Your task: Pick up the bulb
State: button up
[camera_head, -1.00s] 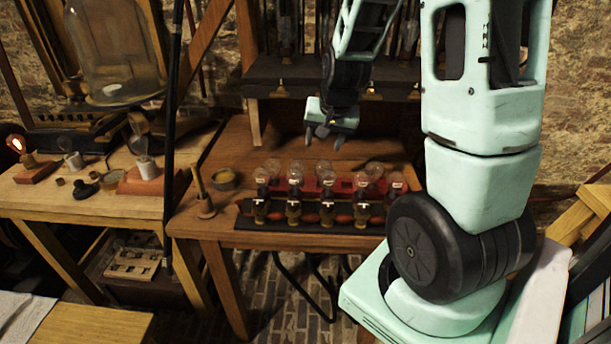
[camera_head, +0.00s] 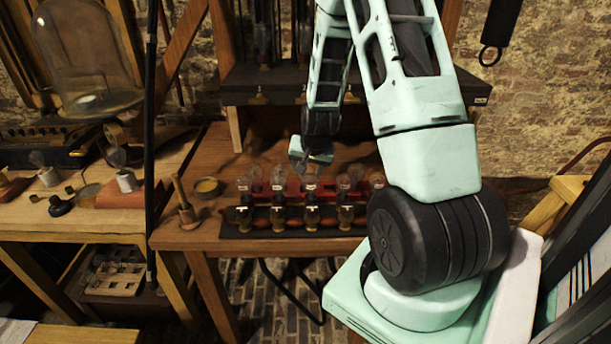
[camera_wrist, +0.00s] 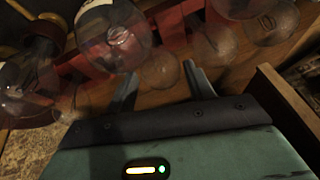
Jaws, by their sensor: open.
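Several clear glass bulbs (camera_head: 346,180) stand in a row on a red and black rack (camera_head: 262,221) on the wooden table; which one is meant I cannot tell. My gripper (camera_head: 304,166) is open, low over the back of the row. In the wrist view my gripper (camera_wrist: 160,78) has its two fingers apart, with a clear bulb (camera_wrist: 158,71) showing between or just beyond them. A larger bulb with a label (camera_wrist: 118,38) is at the upper left, and more bulbs (camera_wrist: 214,45) are to the right. Contact cannot be made out.
A wooden-handled tool (camera_head: 184,203) and a small round dish (camera_head: 207,188) stand left of the rack. A dark shelf (camera_head: 270,92) is behind. A left bench holds a glass dome (camera_head: 85,55) and another bulb (camera_head: 117,157). A black pole rises between the tables.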

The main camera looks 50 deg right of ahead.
jog(key=shift+p+x, duration=0.75)
jog(key=shift+x, duration=2)
jog(key=c, duration=0.7)
